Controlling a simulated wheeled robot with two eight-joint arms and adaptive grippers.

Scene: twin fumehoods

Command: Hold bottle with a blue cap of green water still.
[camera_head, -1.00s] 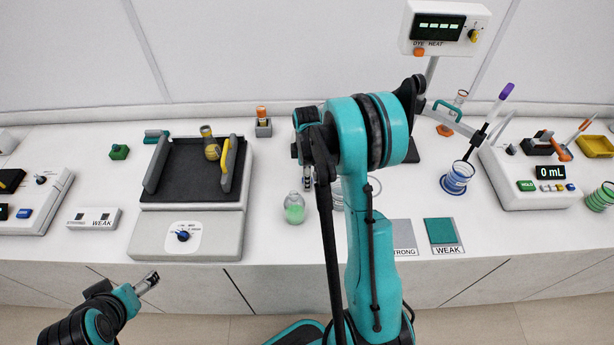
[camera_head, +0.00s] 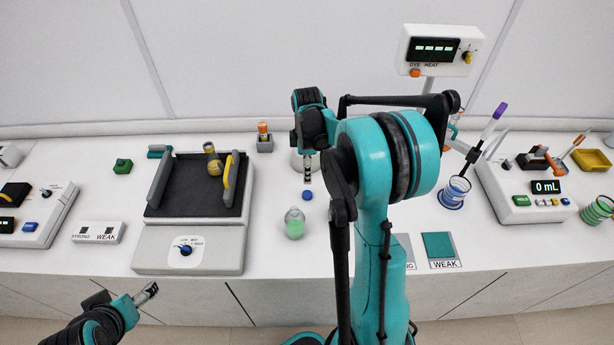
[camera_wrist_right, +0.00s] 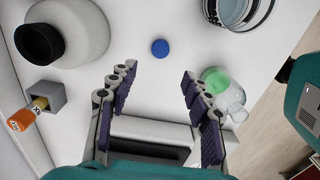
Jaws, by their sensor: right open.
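The small clear bottle of green water (camera_head: 295,224) stands upright on the white bench, right of the shaker-like device. No cap shows on its neck. A blue cap (camera_head: 307,195) lies on the bench just behind and right of the bottle. My right gripper (camera_head: 307,174) points down behind the cap. In the right wrist view my right gripper (camera_wrist_right: 158,76) is open and empty, with the blue cap (camera_wrist_right: 160,47) beyond the fingertips and the bottle (camera_wrist_right: 222,92) beside the right finger. My left gripper (camera_head: 147,293) is low at the left, in front of the bench, its jaw gap unclear.
A black-topped device (camera_head: 190,257) with a yellow-liquid flask (camera_head: 213,160) stands left of the bottle. An orange-capped vial (camera_head: 263,131) stands at the back. My right arm hides the bench centre.

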